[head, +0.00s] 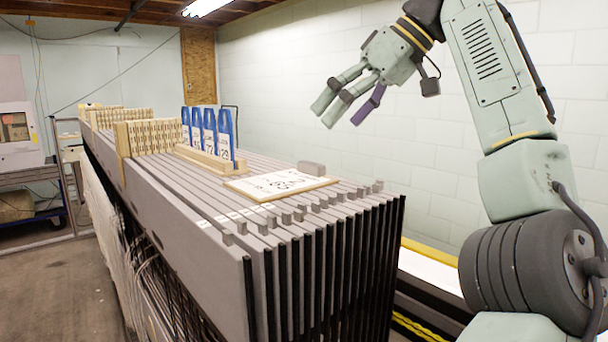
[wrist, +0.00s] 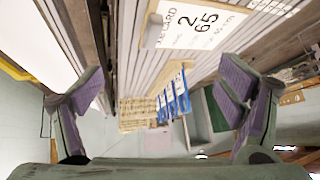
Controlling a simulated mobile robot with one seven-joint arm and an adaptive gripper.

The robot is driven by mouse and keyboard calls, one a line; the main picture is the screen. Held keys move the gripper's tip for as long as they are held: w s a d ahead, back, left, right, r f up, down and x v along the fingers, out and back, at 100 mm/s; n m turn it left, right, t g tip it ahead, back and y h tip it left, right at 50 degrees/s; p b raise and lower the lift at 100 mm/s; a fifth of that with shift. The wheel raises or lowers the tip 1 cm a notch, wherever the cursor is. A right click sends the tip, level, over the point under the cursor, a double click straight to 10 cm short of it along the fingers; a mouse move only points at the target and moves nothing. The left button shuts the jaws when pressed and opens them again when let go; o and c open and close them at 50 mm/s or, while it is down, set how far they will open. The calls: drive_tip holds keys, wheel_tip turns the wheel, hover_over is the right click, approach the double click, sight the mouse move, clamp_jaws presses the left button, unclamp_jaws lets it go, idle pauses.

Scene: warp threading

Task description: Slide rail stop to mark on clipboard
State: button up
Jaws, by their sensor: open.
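The clipboard (head: 278,185) lies flat on top of the grey rails (head: 189,194), a white sheet with large dark print on it. Which mark is meant cannot be told. Several small grey rail stops (head: 287,218) sit in a slanting row on the rails near their front ends. My gripper (head: 342,108) is open and empty, in the air above and to the right of the rails. In the wrist view, the clipboard (wrist: 207,20) shows at the top, beyond the spread fingers (wrist: 165,92).
Blue number cards (head: 209,132) stand upright in a wooden holder (head: 205,158) behind the clipboard. Pale wooden combs (head: 150,137) cross the rails further back. A white wall (head: 270,90) runs behind. The air between my gripper and the rails is clear.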

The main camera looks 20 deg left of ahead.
sight(293, 175)
drive_tip(key=x, duration=0.5)
drive_tip(key=shift+s+a, duration=0.1)
drive_tip(key=shift+s+x, duration=0.2)
drive_tip(key=shift+x, duration=1.15)
drive_tip(key=shift+s+x, duration=0.2)
drive_tip(key=shift+x, duration=1.15)
drive_tip(key=shift+f, duration=0.2)
drive_tip(key=c, duration=1.9)
